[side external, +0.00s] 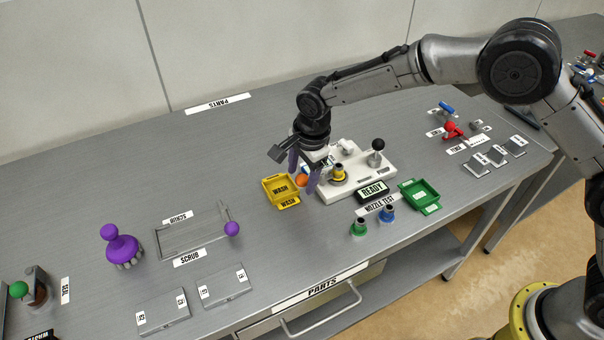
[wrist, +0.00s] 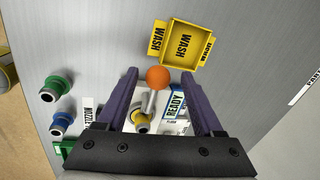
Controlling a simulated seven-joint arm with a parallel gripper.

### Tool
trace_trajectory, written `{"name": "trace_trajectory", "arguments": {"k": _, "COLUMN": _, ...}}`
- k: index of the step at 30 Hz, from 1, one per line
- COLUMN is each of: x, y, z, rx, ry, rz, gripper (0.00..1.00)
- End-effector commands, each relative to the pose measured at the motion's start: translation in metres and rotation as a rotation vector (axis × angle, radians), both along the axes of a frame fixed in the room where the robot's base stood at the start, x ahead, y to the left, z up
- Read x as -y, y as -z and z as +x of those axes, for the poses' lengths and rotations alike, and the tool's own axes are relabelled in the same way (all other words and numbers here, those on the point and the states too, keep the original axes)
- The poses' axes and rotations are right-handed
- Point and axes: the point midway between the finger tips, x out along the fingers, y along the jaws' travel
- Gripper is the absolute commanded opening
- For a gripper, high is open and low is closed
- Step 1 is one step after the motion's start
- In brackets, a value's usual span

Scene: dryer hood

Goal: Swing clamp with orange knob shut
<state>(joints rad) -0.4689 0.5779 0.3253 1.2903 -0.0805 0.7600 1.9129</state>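The orange knob (wrist: 157,77) is a round ball on a short grey lever (wrist: 148,104). The lever leads back to a fixture by a yellow ring-shaped part (wrist: 141,124). In the side view the orange knob (side external: 302,181) shows beside the yellow tray, at the left end of the white base (side external: 366,184). My gripper (side external: 303,178) reaches down over it. In the wrist view my gripper (wrist: 158,74) is open, with the knob between its purple fingertips and a gap on each side. The clamp's far parts are hidden by the gripper.
A yellow WASH tray (side external: 270,188) lies close left of the knob. Green (side external: 359,227) and blue (side external: 387,214) nozzles and a green tray (side external: 407,187) are nearby. Bare table lies left of the yellow tray.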

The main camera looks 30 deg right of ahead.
Motion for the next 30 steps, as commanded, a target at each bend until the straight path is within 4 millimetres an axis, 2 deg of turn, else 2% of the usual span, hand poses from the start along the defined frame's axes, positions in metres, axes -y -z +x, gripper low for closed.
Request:
{"name": "trace_trajectory", "arguments": {"k": 8, "x": 0.000, "y": -0.007, "z": -0.002, "rx": -0.001, "ry": -0.001, "rz": 0.000, "gripper": 0.69}}
{"name": "trace_trajectory", "arguments": {"k": 13, "x": 0.000, "y": -0.034, "z": -0.007, "rx": 0.001, "ry": -0.002, "rz": 0.001, "gripper": 0.69}}
{"name": "trace_trajectory", "arguments": {"k": 21, "x": 0.003, "y": -0.092, "z": -0.018, "rx": 0.003, "ry": -0.002, "rz": 0.001, "gripper": 0.69}}
{"name": "trace_trajectory", "arguments": {"k": 27, "x": 0.004, "y": -0.122, "z": -0.024, "rx": 0.001, "ry": -0.001, "rz": 0.001, "gripper": 0.69}}
{"name": "trace_trajectory", "arguments": {"k": 30, "x": 0.004, "y": -0.131, "z": -0.026, "rx": 0.000, "ry": -0.001, "rz": 0.000, "gripper": 0.69}}
